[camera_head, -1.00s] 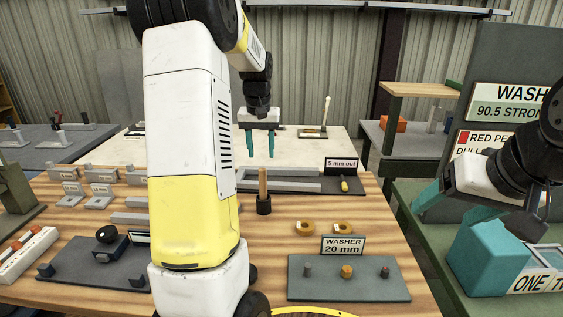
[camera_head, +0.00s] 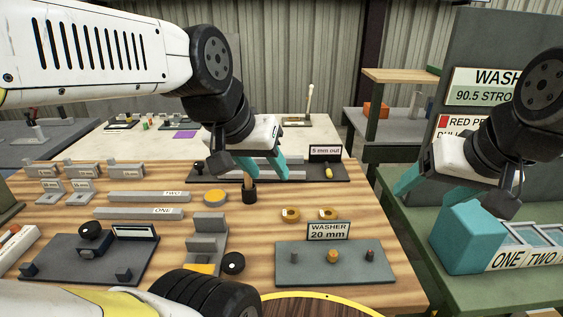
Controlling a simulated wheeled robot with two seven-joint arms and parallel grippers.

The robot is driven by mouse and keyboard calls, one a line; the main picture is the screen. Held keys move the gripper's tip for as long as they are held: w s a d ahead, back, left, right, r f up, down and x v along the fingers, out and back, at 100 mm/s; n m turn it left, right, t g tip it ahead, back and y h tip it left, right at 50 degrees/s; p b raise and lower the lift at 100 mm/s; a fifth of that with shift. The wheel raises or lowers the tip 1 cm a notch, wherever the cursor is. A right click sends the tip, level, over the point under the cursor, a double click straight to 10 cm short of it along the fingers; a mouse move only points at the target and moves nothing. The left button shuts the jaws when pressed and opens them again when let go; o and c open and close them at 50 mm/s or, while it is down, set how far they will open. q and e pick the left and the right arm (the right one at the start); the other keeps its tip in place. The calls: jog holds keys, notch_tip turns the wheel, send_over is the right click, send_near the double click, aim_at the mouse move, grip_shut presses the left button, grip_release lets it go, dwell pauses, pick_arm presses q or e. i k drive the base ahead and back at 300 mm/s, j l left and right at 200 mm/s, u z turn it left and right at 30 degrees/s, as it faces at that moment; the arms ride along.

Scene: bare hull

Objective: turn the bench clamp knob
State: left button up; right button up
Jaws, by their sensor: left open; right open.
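A grey stepped clamp-like block (camera_head: 207,228) stands at the front middle of the wooden bench, with a round black knob (camera_head: 232,263) at its lower right. Another black knob (camera_head: 91,230) sits on a dark plate to the left; no label shows which is the bench clamp's. My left gripper (camera_head: 266,172) is open, above the bench and behind both knobs, touching neither. Its teal fingers appear close to a wooden handle in a black holder (camera_head: 249,196); contact cannot be told. My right gripper (camera_head: 416,196) is open at the right, beside a teal box.
A dark peg plate (camera_head: 350,275) with a washer sign (camera_head: 327,231) stands front right, two brass rings (camera_head: 291,215) behind it. Grey bars (camera_head: 140,213) lie left of centre. The teal box (camera_head: 470,240) stands on the green side table. My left arm covers the upper left.

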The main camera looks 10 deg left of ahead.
aim_at(233, 263)
jog(key=k+j+u, duration=0.5)
jog(key=k+j, duration=0.15)
jog(key=k, duration=0.15)
